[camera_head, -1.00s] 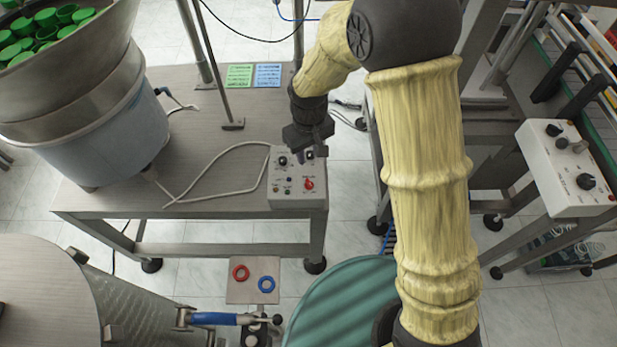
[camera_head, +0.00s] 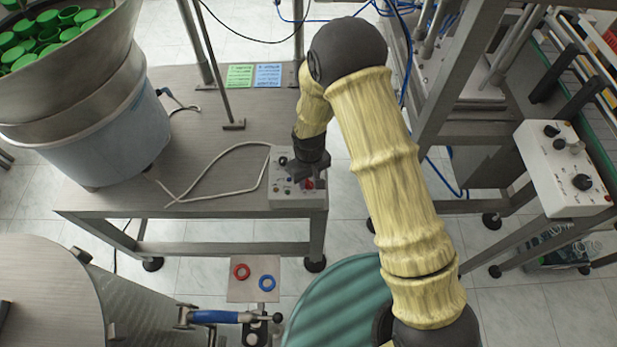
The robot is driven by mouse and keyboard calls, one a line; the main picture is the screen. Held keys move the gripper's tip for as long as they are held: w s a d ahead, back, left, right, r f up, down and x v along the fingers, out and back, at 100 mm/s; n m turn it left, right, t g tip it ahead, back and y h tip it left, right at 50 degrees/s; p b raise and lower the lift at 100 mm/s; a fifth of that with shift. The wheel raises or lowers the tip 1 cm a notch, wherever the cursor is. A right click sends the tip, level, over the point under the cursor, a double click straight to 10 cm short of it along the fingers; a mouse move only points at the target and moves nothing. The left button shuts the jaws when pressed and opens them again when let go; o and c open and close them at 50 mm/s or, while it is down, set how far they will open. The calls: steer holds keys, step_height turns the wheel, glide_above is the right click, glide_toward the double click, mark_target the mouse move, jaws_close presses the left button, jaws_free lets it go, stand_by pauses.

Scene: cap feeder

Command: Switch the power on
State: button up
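A small grey-white control box (camera_head: 283,201) sits at the front right corner of the feeder table. Its top carries dark knobs, small buttons and a red rotary switch (camera_head: 309,184) on the right side. My gripper (camera_head: 303,181) is over the box, pointing down, with its fingertips at or very near the red switch. The gripper covers the upper right of the panel and part of the switch. I cannot tell whether the fingers touch the switch or how far apart they are.
The bowl feeder (camera_head: 90,120) with green caps stands left on the table (camera_head: 225,110). A white cable (camera_head: 215,165) runs to the box. A second control box (camera_head: 565,168) is on the right. Green and blue cards (camera_head: 254,76) lie at the back.

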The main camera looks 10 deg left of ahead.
jaws_close()
